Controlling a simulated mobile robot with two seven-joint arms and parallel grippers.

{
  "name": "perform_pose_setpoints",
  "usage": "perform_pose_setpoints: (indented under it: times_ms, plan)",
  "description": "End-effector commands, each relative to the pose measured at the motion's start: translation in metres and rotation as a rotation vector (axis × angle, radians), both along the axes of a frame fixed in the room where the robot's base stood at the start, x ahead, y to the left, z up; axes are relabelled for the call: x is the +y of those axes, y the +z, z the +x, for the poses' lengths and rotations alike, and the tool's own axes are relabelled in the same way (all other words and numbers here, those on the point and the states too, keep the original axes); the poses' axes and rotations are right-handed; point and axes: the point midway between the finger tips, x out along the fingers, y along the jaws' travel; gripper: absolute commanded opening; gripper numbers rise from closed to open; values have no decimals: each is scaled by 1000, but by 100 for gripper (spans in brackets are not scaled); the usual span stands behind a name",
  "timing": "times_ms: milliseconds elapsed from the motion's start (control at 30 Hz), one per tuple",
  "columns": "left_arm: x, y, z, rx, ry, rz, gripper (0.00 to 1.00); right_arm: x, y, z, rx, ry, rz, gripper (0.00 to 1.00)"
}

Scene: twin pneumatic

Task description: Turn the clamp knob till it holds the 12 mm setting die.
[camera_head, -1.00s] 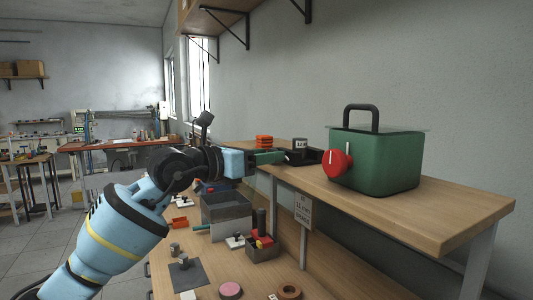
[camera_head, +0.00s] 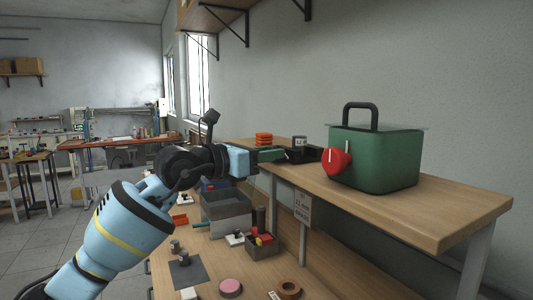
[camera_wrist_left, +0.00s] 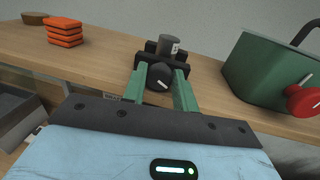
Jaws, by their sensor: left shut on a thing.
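The setting die is a grey cylinder (camera_wrist_left: 169,46) standing upright between the black jaws of the clamp (camera_wrist_left: 150,46) in the left wrist view. In the head view the die (camera_head: 299,142) shows small, with a label on its side. The clamp knob (camera_wrist_left: 160,77) is dark and round, with a white mark on its face. My left gripper (camera_wrist_left: 160,84) has its green fingers on both sides of the knob and is shut on it. In the head view my left gripper (camera_head: 279,155) reaches the clamp from the left. Any gap between jaws and die is too small to tell.
A green box (camera_head: 375,160) with a red knob (camera_head: 337,163) and black handle stands right of the clamp on the wooden shelf (camera_head: 440,205). Orange stacked pieces (camera_head: 264,140) lie behind left. Below are a grey bin (camera_head: 226,212) and several small parts on the bench.

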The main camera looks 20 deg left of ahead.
Motion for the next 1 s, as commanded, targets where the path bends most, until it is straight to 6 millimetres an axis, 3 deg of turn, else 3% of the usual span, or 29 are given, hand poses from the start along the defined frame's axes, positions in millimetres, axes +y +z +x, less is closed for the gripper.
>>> perform_pose_setpoints:
  times_ms: [433, 867, 900, 1000]
  plan:
    - [0, -2, 0, -270, 1, 274, 6, 0, 2, 1, -2, 1, 0, 36]
    - [0, -2, 0, -308, 1, 313, 6, 0, 1, 0, -1, 1, 0, 36]
    - [0, -2, 0, -307, 1, 312, 30, 0, 1, 0, -1, 1, 0, 36]
    - [0, -2, 0, -308, 1, 312, 43, 0, 1, 0, -1, 1, 0, 36]
